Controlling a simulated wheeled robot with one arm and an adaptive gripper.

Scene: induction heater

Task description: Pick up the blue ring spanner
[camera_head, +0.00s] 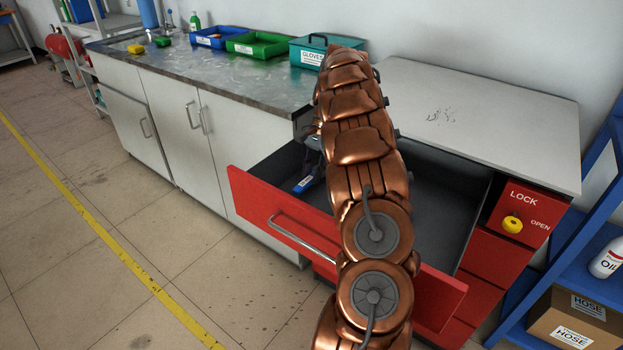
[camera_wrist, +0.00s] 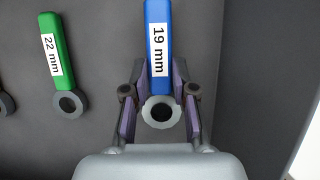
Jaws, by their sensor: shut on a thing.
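The blue ring spanner (camera_wrist: 158,25) has a white "19 mm" label and a grey ring end. In the wrist view it lies between the two fingers of my gripper (camera_wrist: 159,100), which is shut on it near where the handle meets the ring. In the head view a blue piece with a white label (camera_head: 304,184) shows in the open red drawer, just left of my arm. My arm hides most of the gripper and much of the drawer there.
A green "22 mm" spanner (camera_wrist: 56,60) lies to the left in the wrist view, with part of another ring at the left edge. The drawer's dark side wall (camera_wrist: 246,80) is close on the right. The red drawer front (camera_head: 262,214) stands out from the bench.

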